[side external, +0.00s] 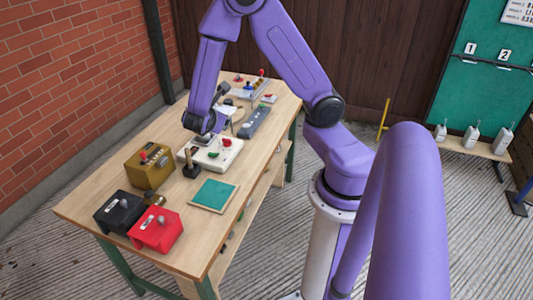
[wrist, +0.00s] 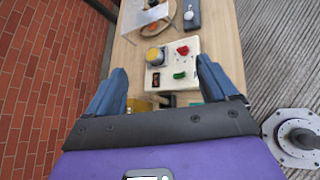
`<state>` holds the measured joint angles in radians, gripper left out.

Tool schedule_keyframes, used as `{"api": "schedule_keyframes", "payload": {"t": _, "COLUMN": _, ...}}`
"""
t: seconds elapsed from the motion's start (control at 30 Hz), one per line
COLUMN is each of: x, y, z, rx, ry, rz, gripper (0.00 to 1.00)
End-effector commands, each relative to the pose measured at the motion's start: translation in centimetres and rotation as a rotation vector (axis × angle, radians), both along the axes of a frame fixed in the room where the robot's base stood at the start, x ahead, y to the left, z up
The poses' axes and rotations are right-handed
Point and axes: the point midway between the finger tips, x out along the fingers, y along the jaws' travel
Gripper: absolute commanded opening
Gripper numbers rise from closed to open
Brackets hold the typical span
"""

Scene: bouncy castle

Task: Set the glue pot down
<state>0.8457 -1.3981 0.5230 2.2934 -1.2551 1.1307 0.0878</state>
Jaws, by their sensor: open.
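A small round grey pot with yellow inside, which looks like the glue pot (wrist: 155,56), stands upright on the white board (wrist: 180,86) in the wrist view. My gripper (wrist: 161,74) is open, its two blue fingers wide apart on either side of the view, with nothing held between them. In the side view my gripper (side external: 207,137) is low over the white board (side external: 229,158) and hides the pot. A red piece (wrist: 183,50), a green piece (wrist: 179,75) and a dark square (wrist: 156,79) also show on the board.
A yellow-brown box (side external: 150,168), a black box (side external: 119,212), a red box (side external: 156,231), a dark handled item (side external: 191,168) and a green mat (side external: 213,195) lie nearer the front of the table (side external: 83,207). A grey-blue case (side external: 255,122) is behind the board.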

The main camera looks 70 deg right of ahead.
Motion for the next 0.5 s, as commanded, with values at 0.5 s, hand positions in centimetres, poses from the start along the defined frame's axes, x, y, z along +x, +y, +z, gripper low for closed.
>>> {"api": "schedule_keyframes", "payload": {"t": 0.5, "x": -17.4, "y": 13.1, "z": 4.1, "rx": 0.829, "ry": 0.067, "rz": -0.301, "gripper": 0.86}}
